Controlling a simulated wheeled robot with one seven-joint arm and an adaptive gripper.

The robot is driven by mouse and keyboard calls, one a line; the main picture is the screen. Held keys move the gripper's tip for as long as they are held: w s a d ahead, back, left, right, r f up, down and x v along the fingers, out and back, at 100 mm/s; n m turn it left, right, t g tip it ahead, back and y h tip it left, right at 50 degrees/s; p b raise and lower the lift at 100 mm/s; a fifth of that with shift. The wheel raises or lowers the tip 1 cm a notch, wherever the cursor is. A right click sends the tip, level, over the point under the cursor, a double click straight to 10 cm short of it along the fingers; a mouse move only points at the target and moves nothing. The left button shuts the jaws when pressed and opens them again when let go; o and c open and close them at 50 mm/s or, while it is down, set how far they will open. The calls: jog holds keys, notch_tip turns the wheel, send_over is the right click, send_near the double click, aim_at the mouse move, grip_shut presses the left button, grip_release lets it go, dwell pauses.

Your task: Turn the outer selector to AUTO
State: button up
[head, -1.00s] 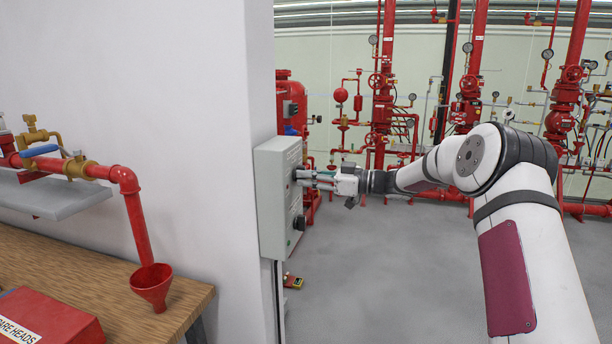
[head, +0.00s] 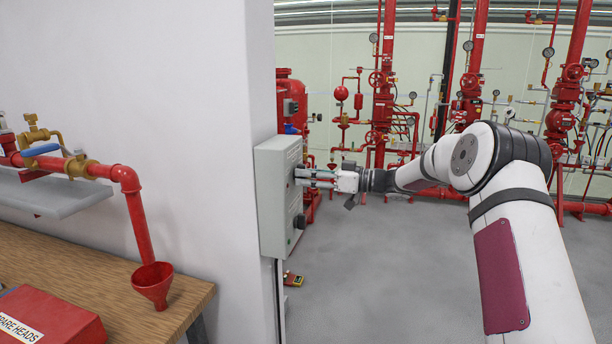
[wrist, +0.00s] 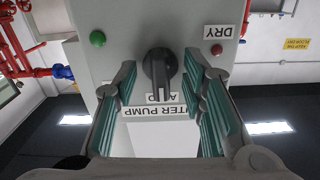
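The grey control box (head: 271,205) is on the end of the white wall in the head view. In the wrist view its face is upside down, with a black selector knob (wrist: 158,68) in the middle. My gripper (head: 300,178) is at the box face. In the wrist view my gripper's teal-padded fingers (wrist: 163,85) are apart, one on each side of the knob, with gaps visible between.
A lower dark knob (head: 299,221) is on the box. A red funnel (head: 152,285) is on the left bench. Open floor lies right of the box.

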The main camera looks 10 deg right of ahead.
jog(key=p+v, duration=0.1)
jog(key=v, duration=0.5)
dwell(0.4)
notch_tip(320, 180, up, 15)
jog(key=s+m+t+h, duration=0.2)
jog(key=m+t+h, duration=0.45)
jog(key=h, duration=0.65)
jog(key=s+d+m+g+h, duration=0.25)
jog(key=s+m+h, duration=0.2)
jog(key=s, duration=1.05)
jog(key=s+a+f+g, duration=0.2)
jog(key=s+f, duration=0.3)
jog(key=s, duration=0.6)
jog(key=s+a+f+g+y, duration=0.1)
jog(key=s+a+f+g, duration=0.2)
jog(key=s, duration=0.8)
jog(key=s+a+f+g+y, duration=0.1)
jog(key=s+a+f+g, duration=0.2)
jog(key=s+f, duration=0.4)
jog(key=s, duration=0.4)
jog(key=shift+g+p, duration=0.35)
jog(key=shift+g, duration=0.05)
